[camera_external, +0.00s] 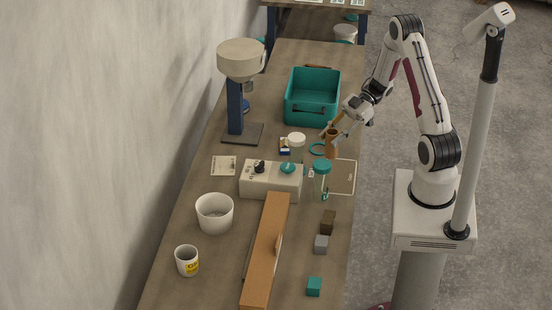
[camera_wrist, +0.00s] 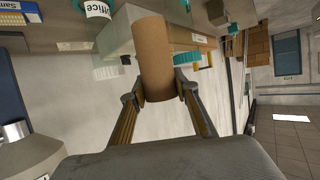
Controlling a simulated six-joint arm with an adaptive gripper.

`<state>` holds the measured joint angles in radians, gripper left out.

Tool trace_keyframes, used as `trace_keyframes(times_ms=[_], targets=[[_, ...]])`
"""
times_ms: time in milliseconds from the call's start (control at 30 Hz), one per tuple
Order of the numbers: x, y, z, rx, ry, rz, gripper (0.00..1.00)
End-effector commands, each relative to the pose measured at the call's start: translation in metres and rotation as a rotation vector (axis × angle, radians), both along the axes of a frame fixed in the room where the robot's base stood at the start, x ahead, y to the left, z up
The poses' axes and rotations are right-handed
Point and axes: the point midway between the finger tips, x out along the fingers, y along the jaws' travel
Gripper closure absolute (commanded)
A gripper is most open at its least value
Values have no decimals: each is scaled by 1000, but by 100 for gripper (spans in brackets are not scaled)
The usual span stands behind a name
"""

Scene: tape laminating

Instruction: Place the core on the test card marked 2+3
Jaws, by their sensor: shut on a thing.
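The core is a brown cardboard tube (camera_external: 331,143), near the table's right edge in the external view. In the wrist view the core (camera_wrist: 156,50) stands lengthwise between the fingers of my gripper (camera_wrist: 159,94). My gripper (camera_external: 334,133) is shut on the core, one finger on each side. I cannot tell whether the core's lower end touches the table. A pale beige panel (camera_external: 344,177) lies just in front of it. A small printed card (camera_external: 223,165) lies at the left side of the table. No 2+3 marking is readable on either.
A teal ring (camera_external: 317,149), a white-lidded jar (camera_external: 297,142) and a teal-lidded jar (camera_external: 321,178) stand close to the core. A teal bin (camera_external: 312,97) is behind. A beige control box (camera_external: 270,181) and a long orange-brown bar (camera_external: 265,252) fill the middle.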

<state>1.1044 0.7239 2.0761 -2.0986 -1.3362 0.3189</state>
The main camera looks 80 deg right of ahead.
Motion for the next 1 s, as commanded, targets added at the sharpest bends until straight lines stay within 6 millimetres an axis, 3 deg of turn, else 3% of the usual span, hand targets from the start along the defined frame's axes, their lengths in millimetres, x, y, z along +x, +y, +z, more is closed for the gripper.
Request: trace_keyframes(times_ms=[767, 1000], targets=[[0, 0, 5, -1, -1, 0, 91], [0, 0, 21, -1, -2, 0, 91]])
